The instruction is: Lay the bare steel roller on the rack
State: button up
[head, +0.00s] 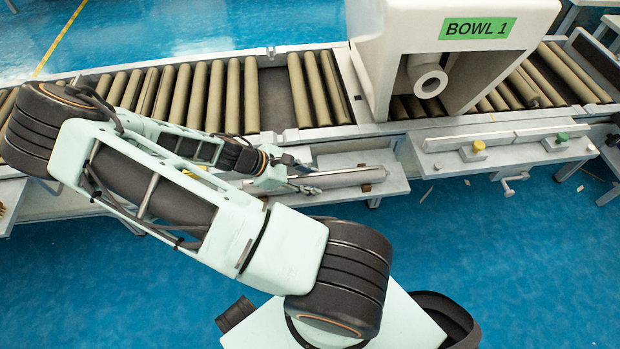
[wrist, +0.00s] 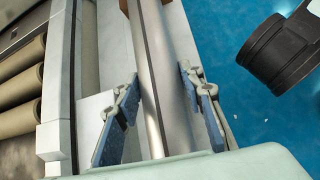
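The bare steel roller (head: 345,178) is a long grey cylinder. It lies along the pale rack (head: 398,184) in front of the conveyor. In the wrist view the roller (wrist: 170,60) runs up between my two fingers. My gripper (head: 300,187) is at the roller's left part in the head view. In the wrist view my gripper (wrist: 159,75) has its fingers apart, one on each side of the roller. A narrow gap shows at the left finger; contact at the right finger is unclear. The roller's near end is hidden by my gripper and arm.
The conveyor (head: 362,131) with several tan rollers runs behind the rack, with one empty slot (head: 276,98). A white housing marked BOWL 1 (head: 455,60) stands over it. A ledge with yellow and green buttons (head: 505,150) is at right. Blue floor (head: 490,240) in front is open.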

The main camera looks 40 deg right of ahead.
jog(key=o, duration=0.4)
jog(key=shift+a+r, duration=0.1)
jog(key=shift+r, duration=0.25)
jog(key=p+v, duration=0.4)
jog(key=v, duration=0.7)
jog(key=shift+w+a+r, duration=0.1)
jog(key=shift+a+r, duration=0.1)
jog(key=shift+a, duration=0.1)
